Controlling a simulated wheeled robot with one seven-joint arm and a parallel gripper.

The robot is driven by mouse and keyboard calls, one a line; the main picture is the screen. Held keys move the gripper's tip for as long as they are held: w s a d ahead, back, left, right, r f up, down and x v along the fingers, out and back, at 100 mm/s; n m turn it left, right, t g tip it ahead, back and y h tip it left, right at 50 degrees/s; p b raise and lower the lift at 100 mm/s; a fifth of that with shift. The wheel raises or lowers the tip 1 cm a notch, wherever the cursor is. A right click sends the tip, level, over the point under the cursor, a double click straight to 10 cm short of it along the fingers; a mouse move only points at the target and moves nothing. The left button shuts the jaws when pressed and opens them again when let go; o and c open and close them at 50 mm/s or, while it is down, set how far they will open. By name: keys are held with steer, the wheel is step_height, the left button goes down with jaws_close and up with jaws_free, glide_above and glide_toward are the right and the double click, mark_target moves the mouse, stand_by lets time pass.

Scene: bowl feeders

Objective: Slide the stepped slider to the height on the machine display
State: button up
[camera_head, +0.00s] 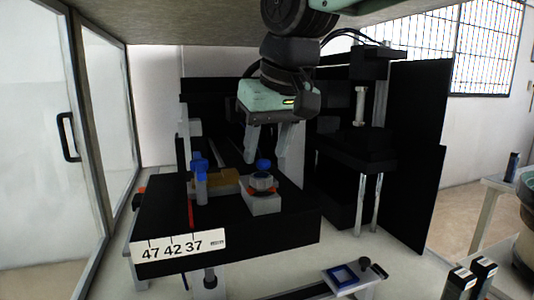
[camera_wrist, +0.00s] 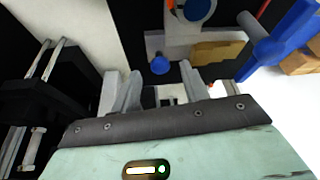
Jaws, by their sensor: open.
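The machine (camera_head: 270,222) is a black block with a white label (camera_head: 180,246) reading 47, 42 and 37 on its front. A thin red strip (camera_head: 190,212) stands above the label. A tan piece with a stepped-looking edge (camera_head: 226,180) lies on top; it also shows in the wrist view (camera_wrist: 215,53). I cannot tell for certain that it is the stepped slider. Right of it is a grey block (camera_head: 263,204) with an orange-ringed round part and a blue knob (camera_head: 263,164). My gripper (camera_head: 266,151) is open and empty, pointing down above this knob, apparently not touching.
A blue upright clamp (camera_head: 201,182) stands left of the tan piece. A black column with metal rods (camera_head: 370,205) and a dark panel rise at the right. A blue-framed part (camera_head: 343,275) lies front right. A glass door (camera_head: 35,150) is at the left.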

steer(key=shift+w+a+f, duration=0.1)
steer(key=shift+w+f, duration=0.05)
steer(key=shift+f, duration=0.4)
steer(key=shift+c, duration=0.4)
jaws_close()
steer(key=shift+s+a+r+p, duration=0.1)
steer(key=shift+s+a+p, duration=0.1)
steer(key=shift+a+p, duration=0.3)
steer(key=shift+s+a+r+p, duration=0.15)
steer(key=shift+a+p, duration=0.15)
steer(key=shift+a, duration=0.3)
steer(key=shift+a+f, duration=0.15)
steer(key=shift+o, duration=0.4)
jaws_free()
steer(key=v, duration=0.7)
steer(key=shift+r+p, duration=0.2)
steer(key=shift+p, duration=0.15)
